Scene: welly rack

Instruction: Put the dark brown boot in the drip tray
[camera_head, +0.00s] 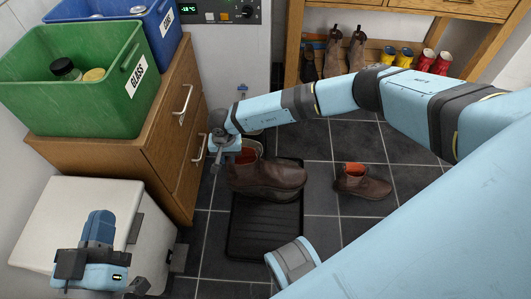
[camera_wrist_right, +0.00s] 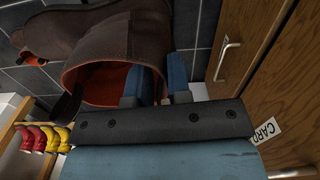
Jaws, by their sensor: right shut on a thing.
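A dark brown ankle boot (camera_head: 268,178) with an orange lining hangs from my right gripper (camera_head: 224,148), seemingly above the far part of the black ribbed drip tray (camera_head: 262,228). The gap below it is hard to judge. In the right wrist view, the fingers of my right gripper (camera_wrist_right: 152,92) are shut on the rim of the boot's shaft, and the boot (camera_wrist_right: 130,35) extends away from them. The tray lies on the floor, its far part hidden by the boot.
A similar brown boot (camera_head: 362,182) stands on the floor right of the tray. Boots and wellies (camera_head: 436,62) line the rack at the back.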

